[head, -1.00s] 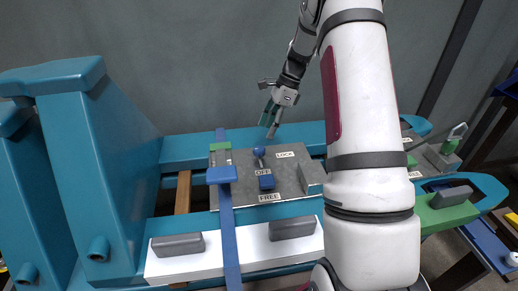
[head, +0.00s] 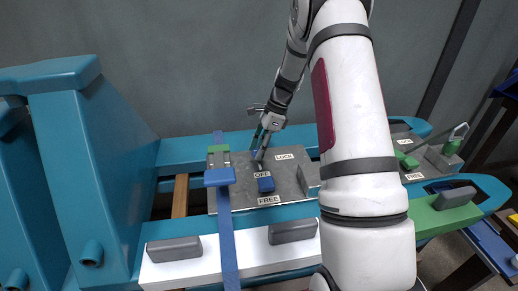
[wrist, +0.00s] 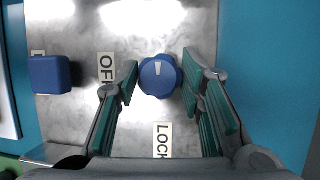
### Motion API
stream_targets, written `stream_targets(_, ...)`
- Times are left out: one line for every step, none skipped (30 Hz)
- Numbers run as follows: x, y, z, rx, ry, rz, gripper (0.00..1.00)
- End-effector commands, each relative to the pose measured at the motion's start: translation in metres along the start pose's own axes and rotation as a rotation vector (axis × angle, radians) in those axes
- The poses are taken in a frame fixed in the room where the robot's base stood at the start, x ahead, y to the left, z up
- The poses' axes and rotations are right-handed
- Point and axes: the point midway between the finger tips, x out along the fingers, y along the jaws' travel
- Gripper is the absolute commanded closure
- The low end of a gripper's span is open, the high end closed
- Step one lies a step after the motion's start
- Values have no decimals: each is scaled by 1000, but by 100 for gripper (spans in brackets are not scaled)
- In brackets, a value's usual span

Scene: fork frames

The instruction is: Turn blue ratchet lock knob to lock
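The blue ratchet lock knob (wrist: 158,76) is a round knob with a white pointer mark, on a grey metal plate (wrist: 90,20). In the wrist view my gripper (wrist: 160,82) is open, with one green-padded finger on each side of the knob. The right finger looks close to the knob; I cannot tell whether it touches. In the head view my gripper (head: 259,150) is at the knob, which it mostly hides. The LOCK label (wrist: 163,139) is below the knob in the wrist view, and the OFF label (wrist: 106,72) is to its left. The head view shows the LOCK label (head: 284,156) too.
A blue block (wrist: 49,75) sits on the plate near the FREE label (head: 268,200). A second station with a green knob (head: 451,147) is at the right.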

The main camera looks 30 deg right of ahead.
Motion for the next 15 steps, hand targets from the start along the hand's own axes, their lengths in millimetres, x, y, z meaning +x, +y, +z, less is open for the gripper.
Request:
stream_targets(0,0,0,0,0,1,83)
stream_targets(0,0,0,0,0,1,90)
stream_targets(0,0,0,0,0,2,93)
stream_targets(0,0,0,0,0,2,93)
stream_targets(0,0,0,0,0,2,93)
stream_targets(0,0,0,0,0,2,93)
stream_targets(0,1,0,-1,0,3,93)
stream_targets(0,1,0,-3,0,4,93)
stream_targets(0,1,0,-6,1,5,93)
stream_targets(0,1,0,-10,2,7,93)
stream_targets(0,1,0,-16,2,10,93)
stream_targets(0,1,0,-25,4,14,93)
stream_targets(0,1,0,-33,5,18,93)
stream_targets(0,1,0,-42,6,23,93)
stream_targets(0,1,0,-57,7,29,93)
